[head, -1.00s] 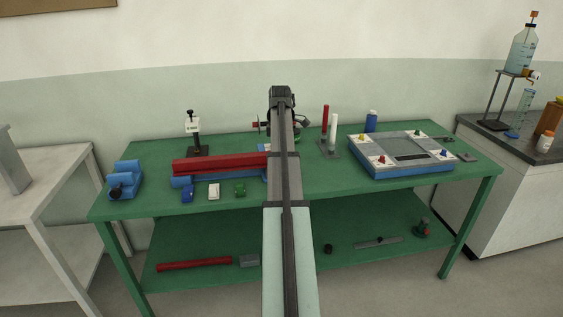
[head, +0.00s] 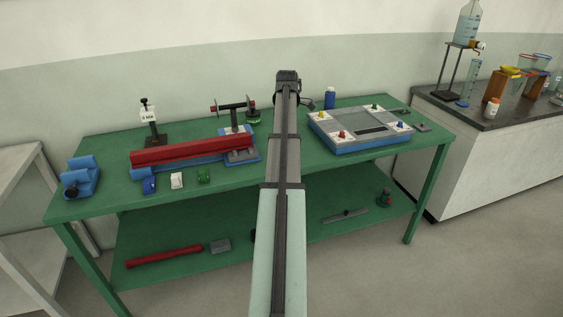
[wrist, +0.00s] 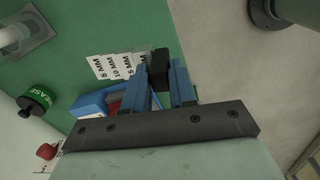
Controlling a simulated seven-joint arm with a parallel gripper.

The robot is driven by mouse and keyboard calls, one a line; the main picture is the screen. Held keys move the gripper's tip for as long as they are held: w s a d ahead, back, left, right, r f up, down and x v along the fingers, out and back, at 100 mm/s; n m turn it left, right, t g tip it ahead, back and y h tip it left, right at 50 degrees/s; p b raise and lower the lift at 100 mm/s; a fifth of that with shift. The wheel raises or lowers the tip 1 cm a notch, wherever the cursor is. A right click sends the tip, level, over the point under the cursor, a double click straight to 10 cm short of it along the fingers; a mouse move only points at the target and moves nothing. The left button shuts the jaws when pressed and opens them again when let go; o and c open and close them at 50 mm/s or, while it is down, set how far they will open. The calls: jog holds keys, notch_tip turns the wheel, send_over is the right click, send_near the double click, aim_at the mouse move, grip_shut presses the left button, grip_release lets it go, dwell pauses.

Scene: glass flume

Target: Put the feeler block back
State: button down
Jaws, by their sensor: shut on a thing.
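In the wrist view my gripper (wrist: 160,72) has two blue fingers shut on a small black block (wrist: 159,58), which I take to be the feeler block. It sticks out past the fingertips, over or near the green table top; whether it touches anything I cannot tell. White cards (wrist: 118,66) marked in MM lie on the table just left of it. In the head view my arm runs up the middle and hides the gripper and the block.
A blue-edged tray (head: 365,147) is at right. In the wrist view, a grease jar (wrist: 38,101) stands left.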

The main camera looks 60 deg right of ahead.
jog(key=shift+w+d+n, duration=0.2)
jog(key=shift+d+n, duration=0.05)
jog(key=shift+n, duration=0.65)
jog(key=shift+f, duration=4.95)
jog(key=shift+f, duration=0.1)
jog(key=c, duration=0.9)
grip_release()
jog(key=r, duration=1.2)
jog(key=shift+s+a+r, duration=0.1)
jog(key=shift+s+a, duration=0.25)
